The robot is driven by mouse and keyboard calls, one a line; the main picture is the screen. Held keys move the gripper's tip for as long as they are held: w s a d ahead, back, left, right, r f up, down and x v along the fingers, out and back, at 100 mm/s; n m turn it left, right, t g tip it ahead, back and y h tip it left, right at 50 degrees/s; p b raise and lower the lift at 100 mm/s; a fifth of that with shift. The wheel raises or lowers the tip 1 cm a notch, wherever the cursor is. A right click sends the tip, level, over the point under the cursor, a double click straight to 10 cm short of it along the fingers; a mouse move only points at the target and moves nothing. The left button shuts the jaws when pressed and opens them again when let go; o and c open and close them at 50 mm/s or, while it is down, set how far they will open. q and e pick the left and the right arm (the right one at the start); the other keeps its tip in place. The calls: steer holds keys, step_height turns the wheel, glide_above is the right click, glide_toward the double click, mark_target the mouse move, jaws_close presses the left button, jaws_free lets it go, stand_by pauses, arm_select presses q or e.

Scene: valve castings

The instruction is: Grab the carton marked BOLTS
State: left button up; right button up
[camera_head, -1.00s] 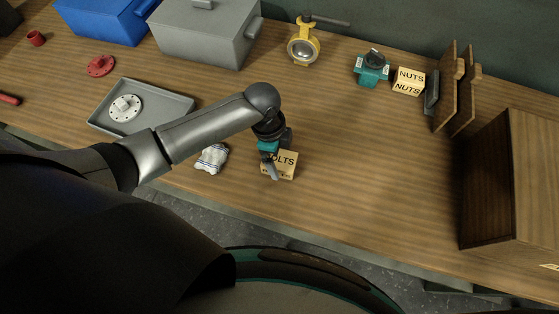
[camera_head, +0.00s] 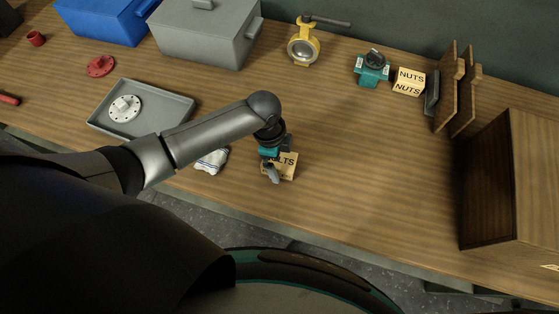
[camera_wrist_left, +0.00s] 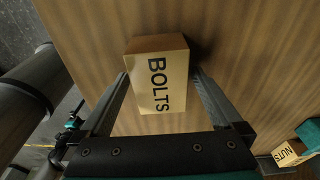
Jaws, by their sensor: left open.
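The carton marked BOLTS (camera_head: 287,168) is a small tan box on the wooden table, partly hidden behind my left gripper in the head view. In the left wrist view the carton (camera_wrist_left: 160,80) lies between the two finger tips, its dark lettering facing the camera. My left gripper (camera_head: 274,174) is open over the carton, and it also shows in the left wrist view (camera_wrist_left: 158,80) with one finger on each side of the box. Whether the fingers touch its sides is hard to tell. My right gripper is out of view.
A folded cloth (camera_head: 212,160) lies just left of the gripper. A grey tray (camera_head: 165,108) holds a white flange. A carton marked NUTS (camera_head: 409,82) and a teal valve (camera_head: 372,68) stand at the back. A wooden cabinet (camera_head: 510,185) is at right. The table between is clear.

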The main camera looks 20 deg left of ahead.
arm_select(q)
jaws_close()
stand_by(0.8)
